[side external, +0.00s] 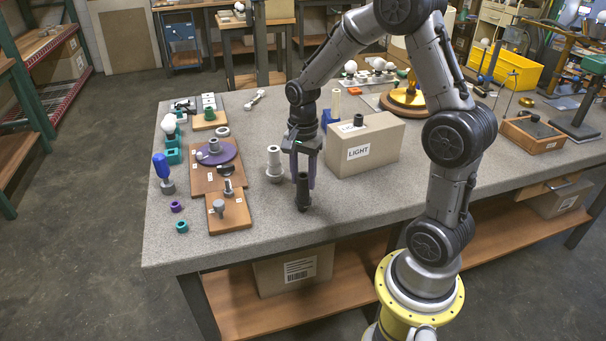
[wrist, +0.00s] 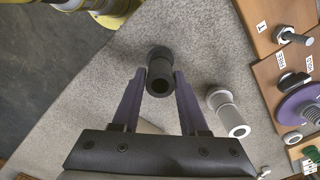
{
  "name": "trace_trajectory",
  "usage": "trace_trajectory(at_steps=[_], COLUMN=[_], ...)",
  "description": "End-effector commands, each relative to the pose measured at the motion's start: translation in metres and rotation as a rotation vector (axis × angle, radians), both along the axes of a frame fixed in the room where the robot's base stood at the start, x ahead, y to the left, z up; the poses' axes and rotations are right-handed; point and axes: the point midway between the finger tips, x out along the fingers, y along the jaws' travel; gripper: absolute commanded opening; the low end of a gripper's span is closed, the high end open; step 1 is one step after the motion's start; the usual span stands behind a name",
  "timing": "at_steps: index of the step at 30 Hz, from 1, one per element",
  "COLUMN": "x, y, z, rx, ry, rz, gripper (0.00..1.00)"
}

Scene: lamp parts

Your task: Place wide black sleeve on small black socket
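The wrist view also shows my gripper (wrist: 160,76); whether the fingers touch the part is unclear. Another short black cylinder (side external: 358,119) stands on the LIGHT box.
A pale grey stepped tube (side external: 274,165) stands close to the left of my gripper. The LIGHT box (side external: 371,146) is close on the right. Wooden boards (side external: 230,211) with a purple disc (side external: 217,153) and small parts fill the left side.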

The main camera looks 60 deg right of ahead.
Motion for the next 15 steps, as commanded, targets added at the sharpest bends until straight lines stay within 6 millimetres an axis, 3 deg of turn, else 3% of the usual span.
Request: trace_trajectory(at_steps=[1,4,15], x=[0.0000,0.0001,0.0008], y=[0.0000,0.0000,-0.0003], z=[0.0003,0.0004,0.0060], rx=[0.000,0.000,-0.002], ry=[0.000,-0.001,-0.004], rz=[0.000,0.000,0.000], gripper=[0.54,0.69,0.69])
